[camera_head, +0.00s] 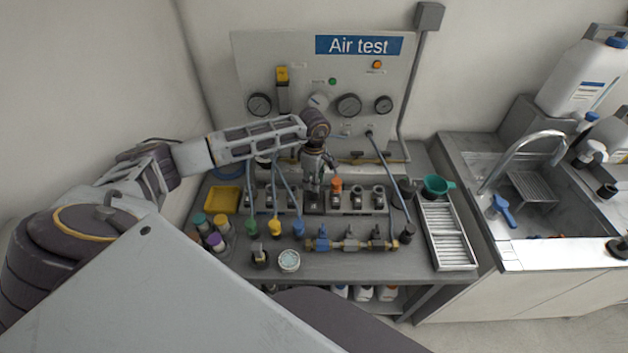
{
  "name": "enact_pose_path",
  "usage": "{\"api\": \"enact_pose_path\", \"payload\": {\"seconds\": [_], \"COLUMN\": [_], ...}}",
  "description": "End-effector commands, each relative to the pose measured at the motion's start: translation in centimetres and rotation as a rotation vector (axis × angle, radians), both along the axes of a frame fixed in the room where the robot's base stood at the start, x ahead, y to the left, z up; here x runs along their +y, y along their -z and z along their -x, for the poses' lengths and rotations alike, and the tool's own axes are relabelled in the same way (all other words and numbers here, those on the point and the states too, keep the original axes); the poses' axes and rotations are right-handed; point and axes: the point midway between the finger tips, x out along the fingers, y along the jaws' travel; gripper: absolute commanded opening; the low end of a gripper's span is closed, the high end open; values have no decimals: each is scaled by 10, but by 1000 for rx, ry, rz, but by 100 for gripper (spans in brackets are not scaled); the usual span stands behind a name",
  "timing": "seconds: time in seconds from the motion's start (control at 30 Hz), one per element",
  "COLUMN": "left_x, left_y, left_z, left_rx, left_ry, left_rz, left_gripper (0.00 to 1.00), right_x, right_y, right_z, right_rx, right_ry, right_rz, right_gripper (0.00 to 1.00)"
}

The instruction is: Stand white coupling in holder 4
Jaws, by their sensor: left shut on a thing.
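My left gripper (315,186) points down over the middle of the row of holders on the bench. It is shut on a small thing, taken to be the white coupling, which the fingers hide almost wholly. The holder row (358,208) is a grey rack with several round holders. The gripper is at the fourth holder from the left, and its fingers cover most of that place. I cannot tell whether the coupling touches the holder. An orange coupling (337,184) stands just right of the gripper. My right gripper is not in view.
Blue hoses with green, yellow and blue ends (275,228) hang left of the gripper. A brass valve manifold (350,243) lies in front. A yellow tray (224,199) is at left, a green funnel (436,186) and a slotted metal tray (448,235) at right. The gauge panel (330,75) stands behind.

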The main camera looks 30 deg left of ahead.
Motion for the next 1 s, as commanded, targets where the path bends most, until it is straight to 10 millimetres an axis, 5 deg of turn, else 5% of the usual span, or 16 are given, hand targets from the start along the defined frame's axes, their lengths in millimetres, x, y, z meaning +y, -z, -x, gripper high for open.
{"api": "enact_pose_path", "payload": {"seconds": [0.1, 0.13, 0.3, 0.73, 1.0], "left_x": [0, 0, 0, 0, 0], "left_y": [3, 3, 2, 0, -20], "left_z": [0, 0, 0, 0, -1], "left_rx": [0, 0, 0, 0, -2], "left_ry": [0, 0, 0, 0, 1], "left_rz": [0, 0, 0, 0, 0], "left_gripper": [5, 32, 54, 55, 55], "right_x": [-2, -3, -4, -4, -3], "right_y": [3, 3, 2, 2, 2], "right_z": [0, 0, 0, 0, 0], "right_rx": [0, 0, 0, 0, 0], "right_ry": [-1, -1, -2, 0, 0], "right_rz": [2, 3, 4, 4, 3], "right_gripper": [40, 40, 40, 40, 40]}}
